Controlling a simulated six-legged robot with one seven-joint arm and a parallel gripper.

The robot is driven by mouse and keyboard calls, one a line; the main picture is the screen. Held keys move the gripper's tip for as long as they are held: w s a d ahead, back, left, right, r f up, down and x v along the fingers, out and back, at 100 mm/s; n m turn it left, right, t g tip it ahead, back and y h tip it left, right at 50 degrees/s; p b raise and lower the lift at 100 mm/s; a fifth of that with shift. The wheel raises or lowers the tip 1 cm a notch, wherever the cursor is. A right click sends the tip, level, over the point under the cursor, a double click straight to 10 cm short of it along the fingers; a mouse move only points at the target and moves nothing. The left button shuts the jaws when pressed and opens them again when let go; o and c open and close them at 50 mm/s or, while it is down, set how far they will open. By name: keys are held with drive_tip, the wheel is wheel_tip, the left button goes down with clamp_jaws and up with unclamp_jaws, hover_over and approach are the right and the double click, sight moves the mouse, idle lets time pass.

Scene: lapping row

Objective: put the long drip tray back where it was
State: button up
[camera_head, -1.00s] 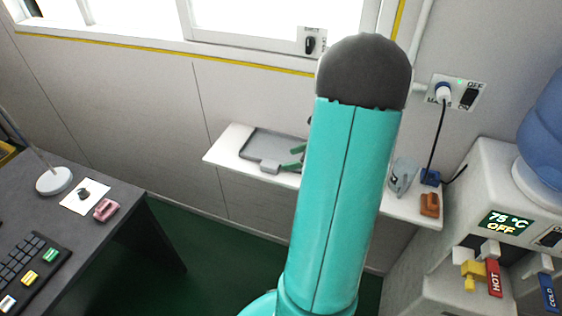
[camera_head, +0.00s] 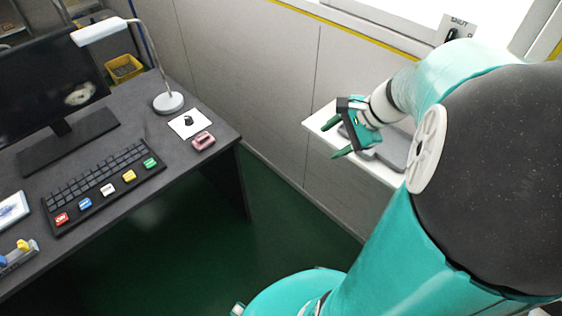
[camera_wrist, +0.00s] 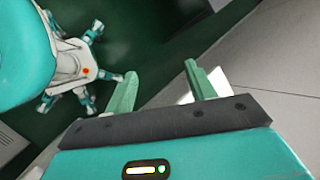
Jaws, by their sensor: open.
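A flat grey tray (camera_head: 394,150), which looks like the long drip tray, lies on the white wall shelf (camera_head: 318,121). My gripper and arm hide part of it in the head view. My gripper (camera_head: 339,138) is open over the left end of the shelf, its green fingers pointing left, away from the tray. In the wrist view the two fingers of my gripper (camera_wrist: 160,72) are spread with nothing held between them. A pale patch shows behind the right finger there; I cannot tell what it is.
A dark desk (camera_head: 195,205) with a keyboard (camera_head: 105,185), a lamp (camera_head: 168,102) and a pink object (camera_head: 203,141) stands left. Green floor (camera_head: 290,225) lies open between desk and shelf. The wall (camera_head: 290,75) is close behind the shelf.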

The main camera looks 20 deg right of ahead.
drive_tip(key=s+a+r+n+h, duration=0.2)
drive_tip(key=s+a+r+n, duration=0.1)
drive_tip(key=a+n, duration=0.5)
drive_tip(key=s+a+r+n+h, duration=0.2)
drive_tip(key=s+a+r+n, duration=0.2)
drive_tip(key=a+n, duration=0.5)
drive_tip(key=shift+r+t, duration=0.2)
drive_tip(key=shift+t, duration=0.1)
drive_tip(key=shift+o, duration=1.4)
drive_tip(key=shift+s+a+r+n+h, duration=0.1)
drive_tip(key=shift+a+n+h, duration=0.2)
drive_tip(key=shift+n, duration=0.2)
drive_tip(key=shift+o, duration=1.4)
drive_tip(key=shift+d, duration=0.1)
